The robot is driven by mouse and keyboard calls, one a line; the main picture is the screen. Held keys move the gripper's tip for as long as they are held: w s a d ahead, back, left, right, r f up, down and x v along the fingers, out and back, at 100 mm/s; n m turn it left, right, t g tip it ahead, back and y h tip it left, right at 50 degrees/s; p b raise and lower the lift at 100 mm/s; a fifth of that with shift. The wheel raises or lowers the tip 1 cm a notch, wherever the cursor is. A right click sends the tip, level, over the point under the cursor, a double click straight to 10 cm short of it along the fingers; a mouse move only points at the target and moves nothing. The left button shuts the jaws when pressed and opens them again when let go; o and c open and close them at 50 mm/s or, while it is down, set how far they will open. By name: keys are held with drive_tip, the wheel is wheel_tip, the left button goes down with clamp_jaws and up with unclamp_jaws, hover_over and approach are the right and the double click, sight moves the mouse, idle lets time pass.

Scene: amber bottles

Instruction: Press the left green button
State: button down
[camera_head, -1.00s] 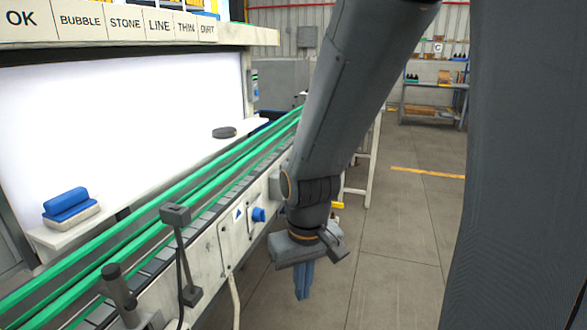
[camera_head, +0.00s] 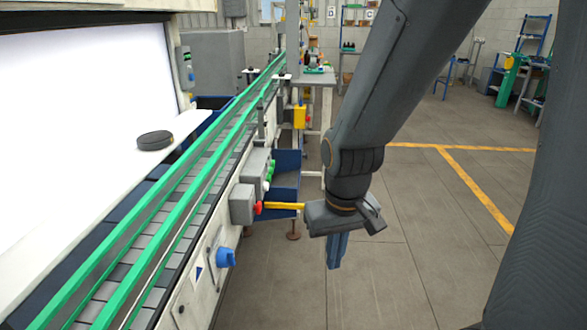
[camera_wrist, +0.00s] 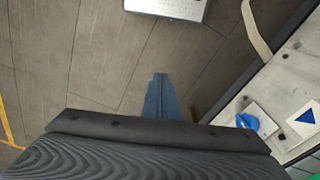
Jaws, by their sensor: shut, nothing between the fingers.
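In the head view, small green buttons (camera_head: 269,170) stick out from a grey box on the side of the conveyor. They are small, and I cannot tell clearly which is the left one. A red button (camera_head: 257,208) sits on a nearer grey box. My gripper (camera_head: 337,262) hangs over the floor to the right of the conveyor, nearer than the buttons and apart from them. Its blue fingers point down and are shut and empty. The wrist view shows the fingers (camera_wrist: 160,78) together above the floor; no green button shows there.
A blue knob (camera_head: 226,257) juts from the conveyor side and also shows in the wrist view (camera_wrist: 246,121). A yellow bar (camera_head: 284,206) sticks out beyond the red button. A dark round puck (camera_head: 155,140) lies on the white ledge. The floor right of my gripper is free.

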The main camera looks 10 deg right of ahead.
sight(269, 179)
drive_tip(key=shift+w, duration=0.2)
drive_tip(key=w+d+f+n+t+y+p, duration=0.1)
drive_tip(key=w+d+n+t+y, duration=0.1)
drive_tip(key=w, duration=0.9)
drive_tip(key=w+d+f+n+t+y+p, duration=0.1)
drive_tip(key=w+n+t, duration=0.4)
drive_tip(key=w, duration=0.5)
drive_tip(key=w+d+f+n+t+y+p, duration=0.1)
drive_tip(key=w+n+t+y, duration=0.3)
drive_tip(key=w, duration=0.7)
drive_tip(key=shift+w+d+t+p, duration=0.3)
drive_tip(key=shift+d+t, duration=0.2)
drive_tip(key=shift+d, duration=0.35)
drive_tip(key=w+a+b, duration=0.1)
drive_tip(key=w+a, duration=0.1)
drive_tip(key=a, duration=0.6)
drive_tip(key=shift+w+a, duration=0.2)
drive_tip(key=shift+w, duration=0.2)
